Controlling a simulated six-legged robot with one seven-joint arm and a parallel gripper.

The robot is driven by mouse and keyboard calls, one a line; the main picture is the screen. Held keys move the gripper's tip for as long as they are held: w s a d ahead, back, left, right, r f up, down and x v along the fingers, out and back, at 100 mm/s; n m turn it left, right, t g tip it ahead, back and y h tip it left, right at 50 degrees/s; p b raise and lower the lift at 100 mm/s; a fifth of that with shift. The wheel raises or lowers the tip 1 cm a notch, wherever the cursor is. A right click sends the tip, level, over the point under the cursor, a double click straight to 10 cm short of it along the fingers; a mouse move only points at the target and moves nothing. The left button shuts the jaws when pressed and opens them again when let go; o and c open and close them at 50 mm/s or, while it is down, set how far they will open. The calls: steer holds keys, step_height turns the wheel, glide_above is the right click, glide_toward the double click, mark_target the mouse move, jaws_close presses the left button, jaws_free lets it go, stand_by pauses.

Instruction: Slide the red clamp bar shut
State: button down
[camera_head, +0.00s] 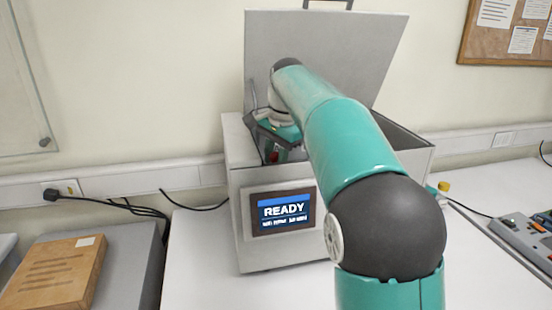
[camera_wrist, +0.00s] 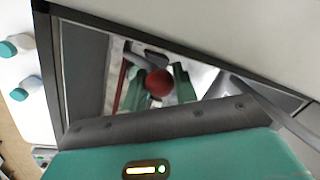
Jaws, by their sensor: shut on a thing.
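In the wrist view a round red knob (camera_wrist: 159,83) sits between the two green fingertips of my gripper (camera_wrist: 160,86), which is shut on it. A thin dark red strip (camera_wrist: 121,84) shows left of the fingers, and I take these red parts to be the clamp bar. How they join is hidden. In the head view my gripper reaches down into the open grey tester box (camera_head: 240,149), and a small red spot (camera_head: 273,157) shows by it. My arm hides much of the box's inside.
The box's lid (camera_head: 330,40) stands raised at the back. Its front screen (camera_head: 283,212) reads READY. The box walls closely surround my gripper. A brown package (camera_head: 52,275) lies at the left, and a grey control unit (camera_head: 525,235) stands at the right.

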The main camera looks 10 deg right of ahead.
steer(key=c, duration=1.5)
jaws_free()
steer(key=shift+w+r, duration=0.1)
steer(key=shift+w, duration=0.1)
steer(key=o, duration=0.4)
steer(key=shift+w, duration=0.25)
steer(key=shift+s, duration=0.3)
steer(key=shift+w, duration=0.15)
steer(key=s+r, duration=0.1)
steer(key=r, duration=0.3)
steer(key=d+r, duration=0.1)
steer(key=r, duration=0.4)
steer(key=s+r, duration=0.1)
steer(key=r, duration=0.3)
steer(key=shift+s+d+r, duration=0.25)
steer(key=shift+s+r, duration=0.05)
steer(key=shift+s, duration=0.1)
